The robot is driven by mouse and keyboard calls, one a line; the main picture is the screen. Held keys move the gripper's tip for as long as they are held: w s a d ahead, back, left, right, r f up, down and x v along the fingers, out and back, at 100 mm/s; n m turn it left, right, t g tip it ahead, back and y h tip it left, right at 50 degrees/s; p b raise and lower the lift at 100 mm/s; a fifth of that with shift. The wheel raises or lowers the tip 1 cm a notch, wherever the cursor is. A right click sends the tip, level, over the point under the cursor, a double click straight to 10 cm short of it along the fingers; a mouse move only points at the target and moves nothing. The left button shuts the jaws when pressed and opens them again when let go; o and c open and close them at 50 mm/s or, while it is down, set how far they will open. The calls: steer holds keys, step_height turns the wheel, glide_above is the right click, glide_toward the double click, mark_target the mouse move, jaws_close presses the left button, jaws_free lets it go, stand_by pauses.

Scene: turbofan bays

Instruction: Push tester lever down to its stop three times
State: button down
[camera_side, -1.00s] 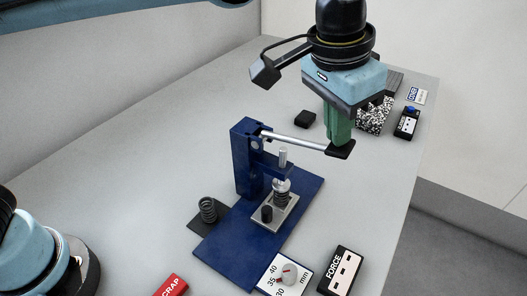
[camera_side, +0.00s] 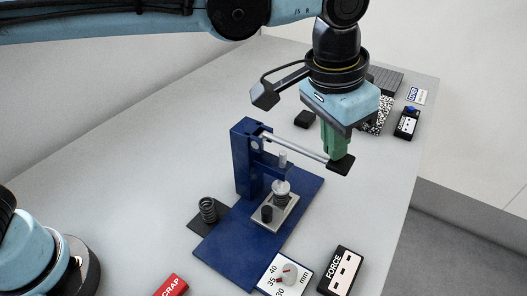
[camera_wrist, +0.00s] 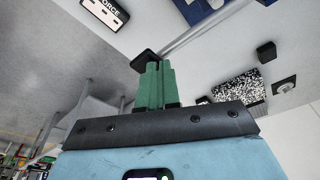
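The blue tester (camera_side: 247,165) stands on its blue base plate. Its silver lever (camera_side: 296,146) slopes down to the right and ends in a black pad (camera_side: 341,166). My gripper (camera_side: 336,153) has green fingers, held together with nothing between them. Their tips appear to rest on top of the pad; in the wrist view the shut fingers (camera_wrist: 154,68) meet the black pad (camera_wrist: 143,61). Under the lever, the plunger (camera_side: 282,187) sits low over a spring, mostly hidden, on the metal plate (camera_side: 283,213).
A loose spring (camera_side: 208,210) stands on a dark mat left of the tester. In front are the millimetre dial card (camera_side: 272,284), the FORCE box (camera_side: 341,270) and a red SCRAP label (camera_side: 171,286). A speckled block (camera_side: 378,117) and a small button box (camera_side: 407,123) lie behind right.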

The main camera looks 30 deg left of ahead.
steer(key=shift+f, duration=1.25)
stand_by(1.2)
step_height(320, 180, up, 14)
stand_by(1.6)
steer(key=w+a+f+n+t, duration=0.1)
steer(key=a+f+n+t, duration=0.2)
steer(key=a, duration=1.5)
steer(key=s+a+f+n+t, duration=0.1)
steer(key=s+a+f, duration=0.3)
steer(key=a+f, duration=0.3)
steer(key=s+a+f+n+t+y, duration=0.1)
steer(key=s+a+f+n, duration=0.1)
steer(key=s+a+f, duration=0.3)
step_height(320, 180, down, 2)
steer(key=shift+a+f, duration=0.15)
steer(key=shift+a, duration=1)
